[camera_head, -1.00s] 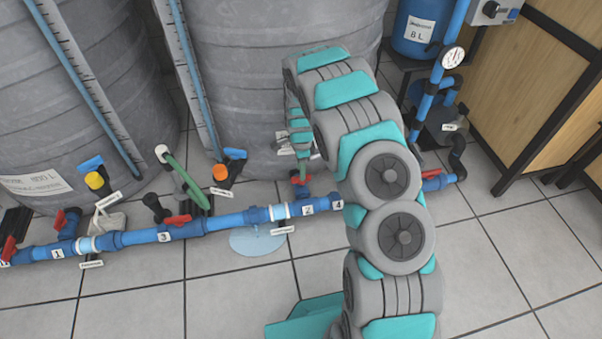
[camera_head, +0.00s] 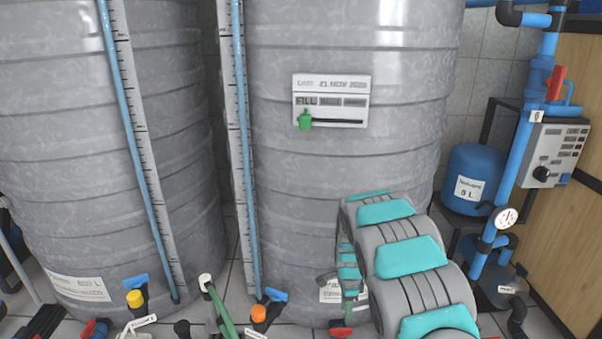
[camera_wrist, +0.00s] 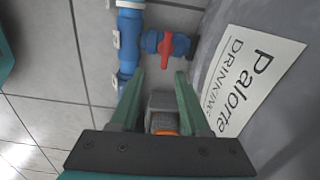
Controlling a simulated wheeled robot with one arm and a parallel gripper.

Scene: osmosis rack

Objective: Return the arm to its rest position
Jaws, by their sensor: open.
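My gripper (camera_wrist: 160,78) shows in the wrist view as two green fingers held apart. A grey block with an orange part (camera_wrist: 163,115) shows between the fingers, closer to their base; I cannot tell whether they touch it. A red valve handle (camera_wrist: 167,48) on a blue fitting lies just beyond the fingertips. In the head view my arm (camera_head: 405,255) reaches in from the lower right, and its far end is low in front of the right grey tank (camera_head: 340,190). The arm partly hides the gripper there.
A white label (camera_wrist: 255,75) on the tank wall is close to the right finger. A blue pipe (camera_wrist: 130,40) runs left of the fingertips. In the head view, a blue vessel (camera_head: 472,170), a gauge (camera_head: 506,217) and a control box (camera_head: 553,155) stand at right.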

